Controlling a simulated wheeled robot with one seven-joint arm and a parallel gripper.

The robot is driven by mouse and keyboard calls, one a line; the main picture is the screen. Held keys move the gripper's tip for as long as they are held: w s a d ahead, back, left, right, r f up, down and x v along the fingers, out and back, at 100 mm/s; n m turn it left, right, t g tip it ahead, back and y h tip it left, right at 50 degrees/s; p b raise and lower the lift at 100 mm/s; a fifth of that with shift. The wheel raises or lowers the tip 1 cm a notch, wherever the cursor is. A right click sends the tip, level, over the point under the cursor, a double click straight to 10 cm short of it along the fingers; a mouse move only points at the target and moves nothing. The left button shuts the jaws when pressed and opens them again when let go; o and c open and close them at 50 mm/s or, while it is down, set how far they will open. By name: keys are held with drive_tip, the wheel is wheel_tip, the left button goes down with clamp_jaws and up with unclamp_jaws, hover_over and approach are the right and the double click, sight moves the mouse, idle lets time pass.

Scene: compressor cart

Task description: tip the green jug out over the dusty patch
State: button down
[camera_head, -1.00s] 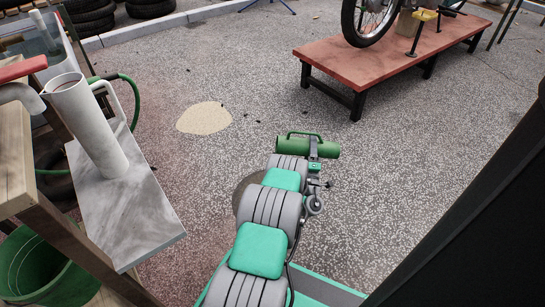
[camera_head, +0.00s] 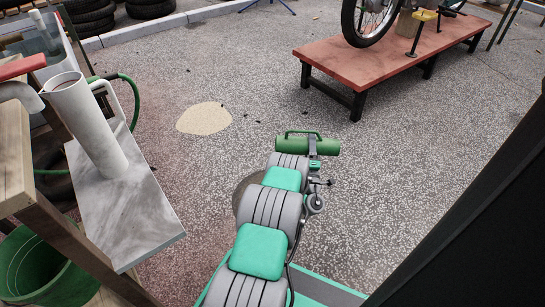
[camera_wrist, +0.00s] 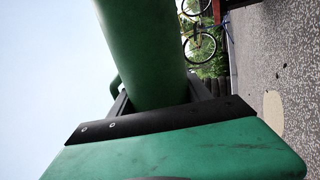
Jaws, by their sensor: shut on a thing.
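The green jug (camera_head: 298,146) is held at the end of my arm, lying on its side with its length running left to right in the head view. My gripper (camera_head: 314,150) is shut on it; the jug also fills the upper part of the wrist view (camera_wrist: 145,50), between the dark fingers. The jug's handle is on its upper side. The dusty patch (camera_head: 204,118) is a pale tan blotch on the ground, to the left of the jug and farther off. It also shows at the right of the wrist view (camera_wrist: 273,113). The inside of the jug is hidden.
A grey bench top (camera_head: 128,205) with a tall white jug (camera_head: 88,125) stands at the left. A green bucket (camera_head: 45,270) is below it. A low red platform (camera_head: 390,58) with a wheel on it stands at the back right. The ground around the patch is open.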

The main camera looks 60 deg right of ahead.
drive_tip(key=shift+r+n, duration=0.2)
drive_tip(key=shift+n, duration=0.1)
wheel_tip(320, 180, down, 17)
drive_tip(key=s+m+g+y, duration=0.15)
drive_tip(key=m+g, duration=0.65)
drive_tip(key=m, duration=1.3)
drive_tip(key=shift+m+y, duration=0.45)
drive_tip(key=shift+m, duration=0.05)
drive_tip(key=r+p, duration=0.4)
drive_tip(key=shift+w+d+r+p, duration=0.25)
drive_tip(key=shift+d+r+p, duration=0.05)
